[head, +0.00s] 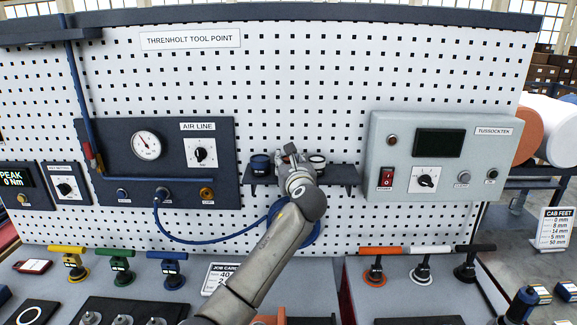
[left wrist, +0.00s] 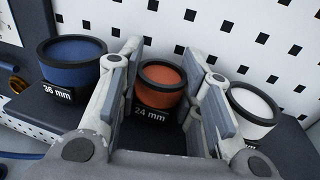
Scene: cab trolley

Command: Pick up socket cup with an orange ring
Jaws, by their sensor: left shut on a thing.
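The orange socket cup (left wrist: 163,87) with a dark rim and a "24 mm" label stands upright between the fingers of my left gripper (left wrist: 160,70), which is shut on it. In the head view my left gripper (head: 289,158) reaches the small shelf on the pegboard and hides the orange cup. A blue cup (left wrist: 74,66) marked 36 mm is on its left, and a white cup (left wrist: 255,105) is on its right. Both also show in the head view, the blue cup (head: 260,165) and the white cup (head: 317,163). My right gripper is out of view.
The dark shelf (head: 342,175) is narrow. An air line panel (head: 110,150) stands left of it and a grey control box (head: 440,155) right. A blue hose (head: 215,240) loops below. Several coloured T-handles, such as the yellow one (head: 67,250), stand on the benches.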

